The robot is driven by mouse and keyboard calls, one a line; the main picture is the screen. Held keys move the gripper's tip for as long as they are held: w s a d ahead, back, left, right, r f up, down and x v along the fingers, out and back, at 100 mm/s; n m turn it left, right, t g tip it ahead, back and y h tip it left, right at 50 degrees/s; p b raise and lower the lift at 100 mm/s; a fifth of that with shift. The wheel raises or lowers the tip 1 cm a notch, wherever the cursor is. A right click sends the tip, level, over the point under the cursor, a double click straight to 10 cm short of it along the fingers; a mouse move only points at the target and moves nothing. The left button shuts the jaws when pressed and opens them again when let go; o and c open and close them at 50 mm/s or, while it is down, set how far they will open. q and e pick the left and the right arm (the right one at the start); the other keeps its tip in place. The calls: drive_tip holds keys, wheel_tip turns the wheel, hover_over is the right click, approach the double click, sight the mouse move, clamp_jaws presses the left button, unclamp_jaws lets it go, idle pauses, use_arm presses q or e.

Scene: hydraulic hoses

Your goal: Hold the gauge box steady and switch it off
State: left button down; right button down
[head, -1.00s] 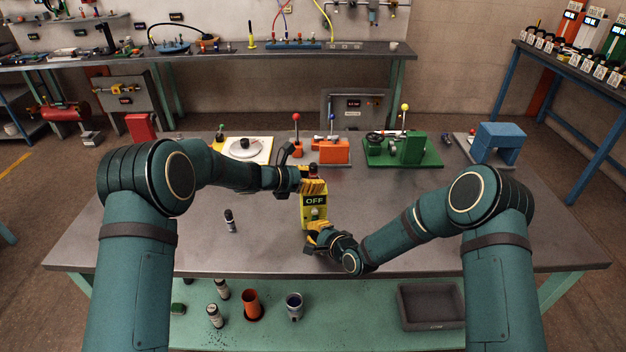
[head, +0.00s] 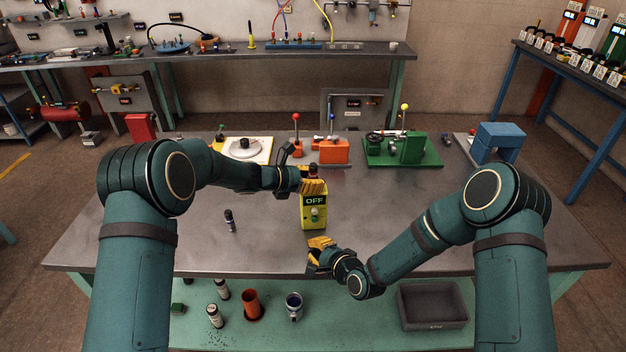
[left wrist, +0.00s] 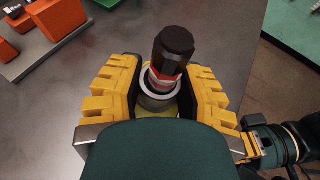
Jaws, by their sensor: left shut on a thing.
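My left gripper (head: 313,187) is shut on the top of the gauge box. In the left wrist view the yellow fingers (left wrist: 153,98) sit on both sides of a dark-capped post with a red band (left wrist: 170,62) rising from the box top. My right gripper (head: 321,245) is below and in front of the box, apart from it. Its fingers are too small to tell whether they are open.
A small dark bottle (head: 230,220) stands left of the box. Behind are an orange block with levers (head: 333,151), a green fixture (head: 412,148), a blue block (head: 497,141) and a white plate (head: 260,149). The table right of the box is clear.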

use_arm(q)
drive_tip(key=shift+s+f, duration=0.1)
drive_tip(key=shift+f, duration=0.1)
drive_tip(key=c, duration=0.6)
unclamp_jaws()
drive_tip(key=shift+r, duration=0.15)
